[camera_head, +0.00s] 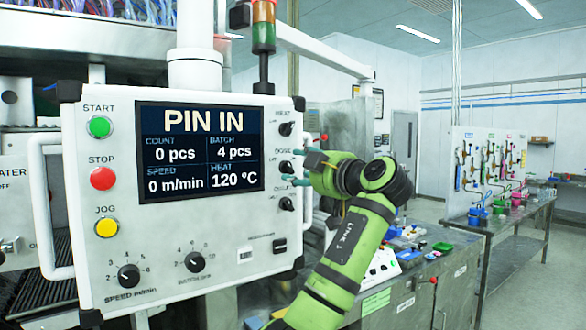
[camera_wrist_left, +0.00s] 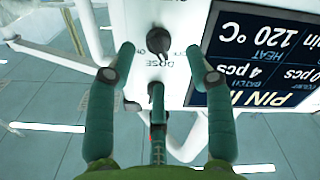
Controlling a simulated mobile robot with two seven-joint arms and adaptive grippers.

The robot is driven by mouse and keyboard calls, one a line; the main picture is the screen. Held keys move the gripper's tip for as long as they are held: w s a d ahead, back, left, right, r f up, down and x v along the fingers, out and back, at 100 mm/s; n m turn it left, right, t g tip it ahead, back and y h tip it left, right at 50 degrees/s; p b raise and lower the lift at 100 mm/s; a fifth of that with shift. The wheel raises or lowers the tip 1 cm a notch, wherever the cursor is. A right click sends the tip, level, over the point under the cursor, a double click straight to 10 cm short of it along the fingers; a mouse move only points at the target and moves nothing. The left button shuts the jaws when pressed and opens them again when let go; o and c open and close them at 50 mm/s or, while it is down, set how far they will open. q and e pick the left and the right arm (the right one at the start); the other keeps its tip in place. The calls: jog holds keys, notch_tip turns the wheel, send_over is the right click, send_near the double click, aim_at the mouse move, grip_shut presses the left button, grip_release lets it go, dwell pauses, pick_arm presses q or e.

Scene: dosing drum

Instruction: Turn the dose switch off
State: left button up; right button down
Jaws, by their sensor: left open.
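The dose switch (camera_head: 286,167) is a small black rotary knob, the middle of a column on the right side of the white control panel (camera_head: 220,255). In the wrist view the dose switch (camera_wrist_left: 158,40) appears upside down beside its DOSE label, its pointer slanted. My left gripper (camera_head: 297,167) is open at the panel's right edge. In the wrist view my left gripper's (camera_wrist_left: 160,55) two green outer fingers stand either side of the knob, with a gap to each; contact is not visible. A slimmer green part lies between them. My right gripper is not in view.
The heat switch (camera_head: 285,128) is above and another black switch (camera_head: 286,203) below. The display (camera_head: 200,146) is left of the switches and reads PIN IN. A white handle (camera_head: 304,180) runs down the panel's right side, near my fingers.

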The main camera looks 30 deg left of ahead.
pick_arm(q)
jog(key=v, duration=0.8)
